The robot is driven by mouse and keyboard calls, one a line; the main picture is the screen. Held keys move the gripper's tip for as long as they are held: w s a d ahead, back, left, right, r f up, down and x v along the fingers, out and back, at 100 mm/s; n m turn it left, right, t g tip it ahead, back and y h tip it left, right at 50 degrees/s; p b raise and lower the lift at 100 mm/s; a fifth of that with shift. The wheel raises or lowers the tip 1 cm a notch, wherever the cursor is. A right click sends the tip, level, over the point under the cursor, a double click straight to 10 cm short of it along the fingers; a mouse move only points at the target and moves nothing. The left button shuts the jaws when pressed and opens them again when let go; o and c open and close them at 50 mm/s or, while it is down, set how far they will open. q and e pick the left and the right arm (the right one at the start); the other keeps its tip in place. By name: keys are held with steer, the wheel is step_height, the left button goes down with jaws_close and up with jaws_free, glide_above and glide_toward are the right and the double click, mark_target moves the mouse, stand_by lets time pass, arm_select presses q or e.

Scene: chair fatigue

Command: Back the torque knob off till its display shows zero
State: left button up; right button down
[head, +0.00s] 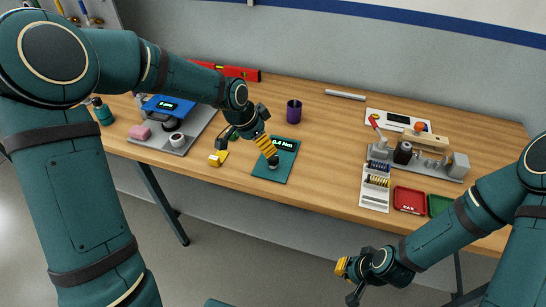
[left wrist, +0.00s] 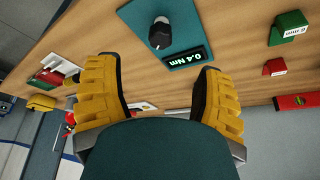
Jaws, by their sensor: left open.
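The torque unit is a teal plate (head: 270,174) on the table, with a dark knob (head: 273,161) and a small display (head: 285,145). The display (left wrist: 187,57) there reads 0.4 Nm. My left gripper (head: 266,148) is over the plate, close to the knob. Its yellow fingers (left wrist: 157,70) are spread apart with nothing between them, and the knob shows beyond them. My right gripper (head: 346,280) hangs in front of the table, away from the unit; its opening is unclear.
A grey fixture (head: 418,160), a parts tray (head: 376,187), and red (head: 410,200) and green (head: 438,205) trays are at the right. The wood between is clear.

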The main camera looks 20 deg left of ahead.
mark_target(272, 158)
arm_select(q)
steer(key=b+x, duration=0.1)
steer(key=x, duration=0.9)
steer(key=shift+a, duration=0.1)
jaws_close()
